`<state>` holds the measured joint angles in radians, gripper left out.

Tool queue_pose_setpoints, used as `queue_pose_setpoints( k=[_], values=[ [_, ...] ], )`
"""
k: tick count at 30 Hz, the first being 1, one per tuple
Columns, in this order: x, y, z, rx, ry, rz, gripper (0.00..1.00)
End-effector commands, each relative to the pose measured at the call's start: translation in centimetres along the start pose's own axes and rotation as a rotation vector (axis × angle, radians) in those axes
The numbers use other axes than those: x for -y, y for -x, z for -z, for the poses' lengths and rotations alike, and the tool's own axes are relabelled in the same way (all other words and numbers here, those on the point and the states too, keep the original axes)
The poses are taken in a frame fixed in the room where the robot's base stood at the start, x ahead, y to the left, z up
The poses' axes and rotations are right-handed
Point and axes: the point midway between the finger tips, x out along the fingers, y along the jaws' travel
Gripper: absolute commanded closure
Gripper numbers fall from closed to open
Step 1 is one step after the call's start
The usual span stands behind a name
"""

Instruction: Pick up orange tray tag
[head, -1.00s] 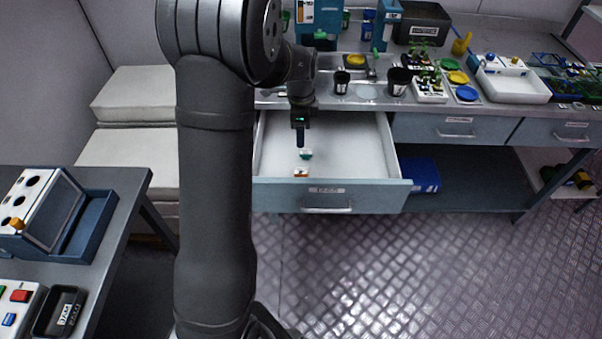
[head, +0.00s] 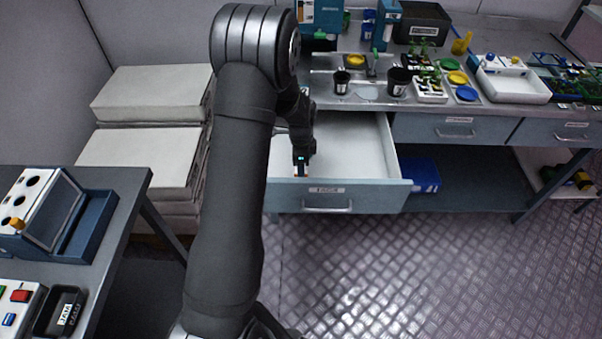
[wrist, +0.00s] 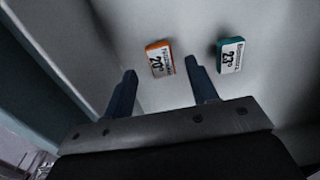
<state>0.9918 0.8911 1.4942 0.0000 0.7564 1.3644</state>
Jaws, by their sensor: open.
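The orange tray tag (wrist: 159,59) lies on the drawer floor, its white label reading "20°". In the wrist view it sits just beyond and between the fingertips of my gripper (wrist: 162,78), which is open and empty. A teal tag (wrist: 230,54) marked "23°" lies to its right, outside the right finger. In the head view my gripper (head: 301,172) is low inside the open drawer (head: 360,150), near its front wall. A small bit of orange shows at the fingertips there; the teal tag is hidden behind my arm.
The drawer's front panel (head: 328,199) stands close to my gripper. The right part of the drawer is bare. Above it, the bench carries black cups (head: 398,82), plant trays and a white tray (head: 515,87). A blue bin (head: 425,175) sits on the lower shelf.

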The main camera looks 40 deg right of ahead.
Motion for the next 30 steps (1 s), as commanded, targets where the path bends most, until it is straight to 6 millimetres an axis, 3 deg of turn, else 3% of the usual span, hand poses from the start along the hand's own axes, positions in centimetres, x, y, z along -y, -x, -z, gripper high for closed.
queue_pose_setpoints(
  k=[7, 16, 17, 24, 30],
  values=[
    [0.2, -3.4, 0.3, 0.0, 0.0, -0.001, 0.47],
    [0.2, -4.0, 0.3, 0.0, 0.0, 0.0, 0.47],
    [0.2, -4.0, 0.3, 0.0, 0.0, 0.0, 0.49],
    [0.2, -4.0, 0.3, 0.0, 0.0, 0.0, 0.94],
    [0.2, -4.0, 0.3, 0.0, 0.0, 0.0, 0.95]
  ],
)
